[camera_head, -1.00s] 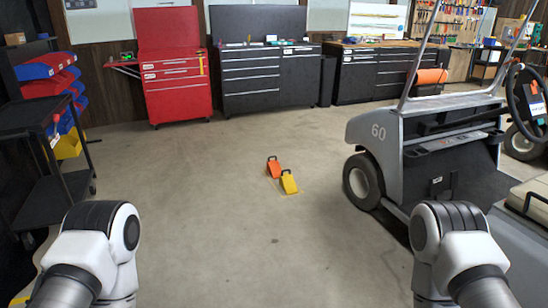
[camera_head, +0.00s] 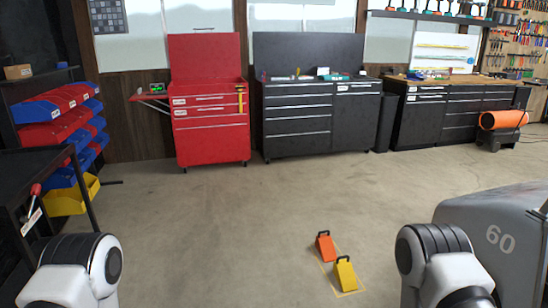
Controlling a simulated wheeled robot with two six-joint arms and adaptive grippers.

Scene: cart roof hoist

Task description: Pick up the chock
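Two wedge chocks with black handles stand on the concrete floor, low and right of centre. The orange chock (camera_head: 326,246) is farther back and the yellow chock (camera_head: 345,273) is nearer, slightly to its right. A thin yellow outline on the floor surrounds them. My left arm shows at the lower left and my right arm at the lower right, beside the chocks in the picture. Neither gripper is in the frame, and nothing touches the chocks.
The grey cart numbered 60 (camera_head: 500,235) stands at the lower right. A black shelf cart (camera_head: 25,180) and a bin rack (camera_head: 65,135) line the left. A red tool cabinet (camera_head: 210,125) and dark cabinets (camera_head: 310,120) stand at the back. The middle floor is clear.

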